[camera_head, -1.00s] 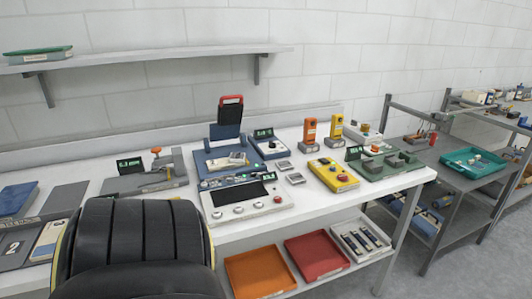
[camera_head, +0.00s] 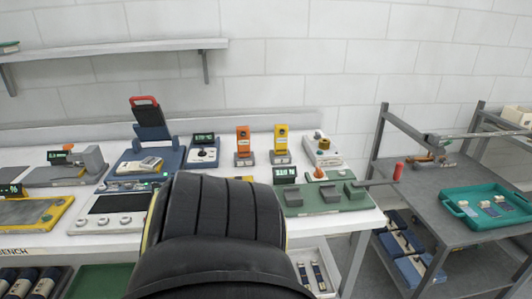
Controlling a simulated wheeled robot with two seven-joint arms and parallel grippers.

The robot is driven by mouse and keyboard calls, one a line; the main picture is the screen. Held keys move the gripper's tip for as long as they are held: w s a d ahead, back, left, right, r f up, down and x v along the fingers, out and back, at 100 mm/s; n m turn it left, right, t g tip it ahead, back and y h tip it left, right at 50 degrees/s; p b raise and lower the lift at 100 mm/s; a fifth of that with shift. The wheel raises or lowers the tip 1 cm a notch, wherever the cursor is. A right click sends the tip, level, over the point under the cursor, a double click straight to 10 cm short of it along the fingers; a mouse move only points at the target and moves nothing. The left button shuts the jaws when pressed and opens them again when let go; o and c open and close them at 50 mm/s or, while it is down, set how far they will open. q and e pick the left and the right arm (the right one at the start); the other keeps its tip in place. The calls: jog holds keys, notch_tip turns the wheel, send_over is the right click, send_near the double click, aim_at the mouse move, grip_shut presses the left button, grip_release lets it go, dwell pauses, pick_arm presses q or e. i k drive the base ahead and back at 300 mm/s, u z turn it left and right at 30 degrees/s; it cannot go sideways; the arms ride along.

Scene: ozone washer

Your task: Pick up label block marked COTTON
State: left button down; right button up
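I cannot read the word COTTON anywhere, so I cannot tell which thing is the label block. Several small pale and blue blocks (camera_head: 490,211) lie in a teal tray (camera_head: 452,209) on the grey table at the right; any marks on them are too small to read. Neither of my grippers is in view. A large black ribbed part, apparently my own arm, fills the lower middle and hides part of the bench.
The white bench (camera_head: 345,224) carries an orange device (camera_head: 243,146), a yellow device (camera_head: 281,145) and a green fixture (camera_head: 325,201). The grey table (camera_head: 416,187) has free room left of the tray. A red-tipped handle (camera_head: 398,171) juts toward it.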

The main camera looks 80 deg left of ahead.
aim_at(151, 163)
jog(key=i, duration=0.7)
jog(key=u, duration=2.55)
